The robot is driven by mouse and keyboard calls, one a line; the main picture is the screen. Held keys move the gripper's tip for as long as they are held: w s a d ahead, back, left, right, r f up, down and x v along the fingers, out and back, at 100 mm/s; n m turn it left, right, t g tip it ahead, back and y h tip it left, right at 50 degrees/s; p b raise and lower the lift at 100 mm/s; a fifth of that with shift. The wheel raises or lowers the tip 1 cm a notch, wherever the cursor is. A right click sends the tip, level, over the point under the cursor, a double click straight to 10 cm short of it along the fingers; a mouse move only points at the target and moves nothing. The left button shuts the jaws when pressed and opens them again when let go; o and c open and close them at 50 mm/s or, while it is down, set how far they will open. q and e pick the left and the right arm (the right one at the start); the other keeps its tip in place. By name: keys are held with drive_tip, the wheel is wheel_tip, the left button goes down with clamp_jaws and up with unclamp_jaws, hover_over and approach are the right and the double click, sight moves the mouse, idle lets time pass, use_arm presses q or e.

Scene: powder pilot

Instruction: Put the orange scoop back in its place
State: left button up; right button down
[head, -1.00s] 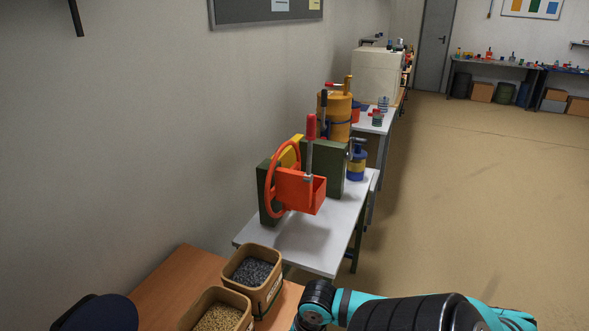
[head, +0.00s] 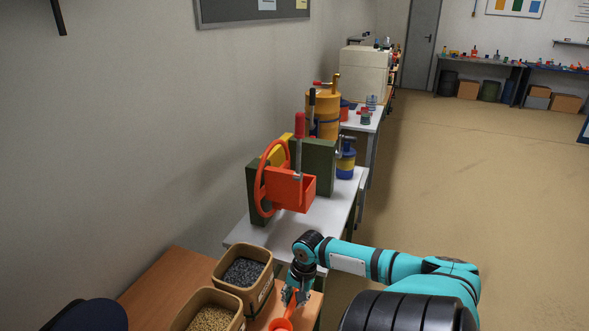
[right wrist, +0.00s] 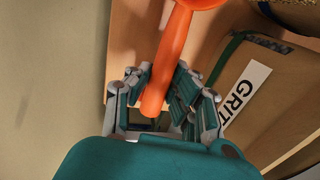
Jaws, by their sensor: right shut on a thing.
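The orange scoop (head: 281,324) is at the bottom edge of the head view, over the wooden table right of the bins, partly cut off. Its orange handle (right wrist: 168,62) runs up the middle of the right wrist view, and its wider end is cut off at the top. My right gripper (head: 291,297) is shut on the handle; in the right wrist view its fingers (right wrist: 162,88) stand on both sides of it. I cannot tell whether the scoop touches the table. My left gripper is not in view.
A bin of dark grey grit (head: 265,289) and a bin of beige grains (head: 237,323) stand left of the scoop on the wooden table (head: 165,275). A bin wall labelled "GRIT" (right wrist: 270,118) is close on the gripper's right. A white table (head: 245,231) with an orange-wheeled machine (head: 291,190) stands behind.

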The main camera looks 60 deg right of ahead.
sight(294, 306)
drive_tip(key=shift+w+d+f, duration=0.1)
drive_tip(key=shift+d+f, duration=0.05)
drive_tip(key=shift+f, duration=0.7)
drive_tip(key=shift+w+d+f, duration=0.1)
drive_tip(key=shift+f, duration=0.75)
drive_tip(key=shift+f, duration=0.15)
drive_tip(key=c, duration=1.2)
unclamp_jaws()
wheel_tip(294, 306, up, 12)
drive_tip(key=s+p, duration=0.2)
drive_tip(key=shift+d, duration=0.2)
drive_tip(key=shift+s, duration=0.1)
